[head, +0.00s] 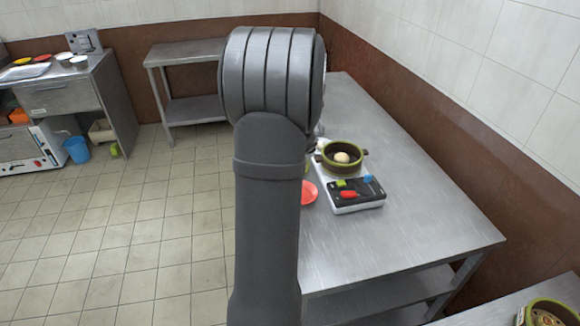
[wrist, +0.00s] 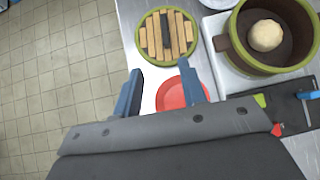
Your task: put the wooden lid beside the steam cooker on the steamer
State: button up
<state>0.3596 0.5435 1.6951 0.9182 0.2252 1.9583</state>
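The wooden lid (wrist: 180,36), round with light slats, a dark bar and a green rim, lies flat on the steel table in the wrist view. The steamer (wrist: 240,50) is a brown pot with a green rim, uncovered, with a pale bun (wrist: 266,35) inside; it stands right of the lid. In the head view the steamer (head: 329,163) is on the table, while my arm hides most or all of the lid. My gripper (wrist: 160,88) is open and empty, its fingers apart in front of the lid, near a red plate (wrist: 174,97).
The red plate also shows in the head view (head: 309,192). A white cooker base with a black panel (head: 352,193) and small coloured items sits in front of the steamer. The table's front right (head: 420,235) is clear. Another pot (head: 531,310) is at the bottom right.

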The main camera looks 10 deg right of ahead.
jog(key=shift+m, duration=0.6)
jog(key=x, duration=1.1)
jog(key=shift+w+d+f, duration=0.1)
jog(key=shift+d+f, duration=0.15)
jog(key=shift+f, duration=0.2)
jog(key=shift+d+x, duration=0.15)
jog(key=shift+x, duration=1.2)
jog(key=shift+d+x, duration=0.1)
jog(key=shift+x, duration=1.3)
jog(key=shift+r, duration=0.1)
grip_shut()
